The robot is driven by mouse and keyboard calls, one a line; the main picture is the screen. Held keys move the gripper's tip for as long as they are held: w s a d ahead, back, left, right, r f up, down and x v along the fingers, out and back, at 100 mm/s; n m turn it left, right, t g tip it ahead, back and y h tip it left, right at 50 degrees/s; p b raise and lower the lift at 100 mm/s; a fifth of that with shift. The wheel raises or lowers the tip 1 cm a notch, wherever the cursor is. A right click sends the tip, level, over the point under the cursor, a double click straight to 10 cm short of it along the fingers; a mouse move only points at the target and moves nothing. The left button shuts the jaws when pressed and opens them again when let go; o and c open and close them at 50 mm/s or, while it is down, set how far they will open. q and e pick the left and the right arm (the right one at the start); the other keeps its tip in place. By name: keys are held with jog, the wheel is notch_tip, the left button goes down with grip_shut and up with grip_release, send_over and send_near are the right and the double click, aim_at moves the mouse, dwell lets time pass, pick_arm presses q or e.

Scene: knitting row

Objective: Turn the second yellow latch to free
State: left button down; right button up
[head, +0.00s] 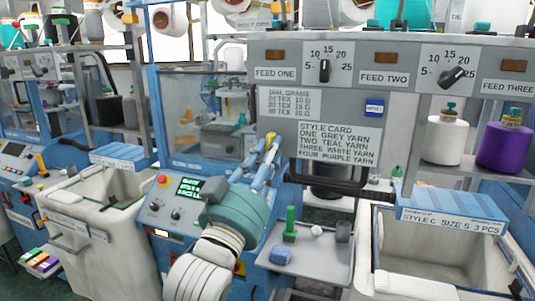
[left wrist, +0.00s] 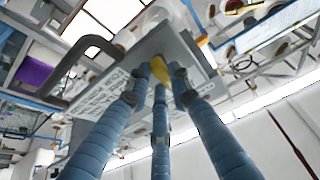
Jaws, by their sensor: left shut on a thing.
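My left gripper (head: 268,155) reaches in from below, with its blue fingers pointing up at the lower left corner of the grey feed panel (head: 275,125). In the left wrist view its three blue fingers (left wrist: 160,85) close around a small yellow latch (left wrist: 160,68) against the panel. The fingers hide part of the latch, so its turn angle cannot be told. In the head view only a speck of yellow shows at the fingertips. No other yellow latch can be clearly made out. My right gripper is not in view.
A dark bar handle (head: 328,186) runs below the panel, close right of the fingers. A grey tray (head: 315,262) with a green peg (head: 290,222) lies below. A control box (head: 180,205) stands left. An open bin (head: 440,240) stands right. Yarn cones (head: 445,140) sit on a shelf.

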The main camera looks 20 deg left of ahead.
pick_arm(q)
jog(key=shift+n+y, duration=0.6)
jog(key=shift+n, duration=0.4)
jog(key=c, duration=1.5)
grip_release()
jog(key=shift+c, duration=0.2)
jog(key=shift+r, duration=0.1)
notch_tip(320, 180, up, 10)
jog(key=shift+f, duration=0.1)
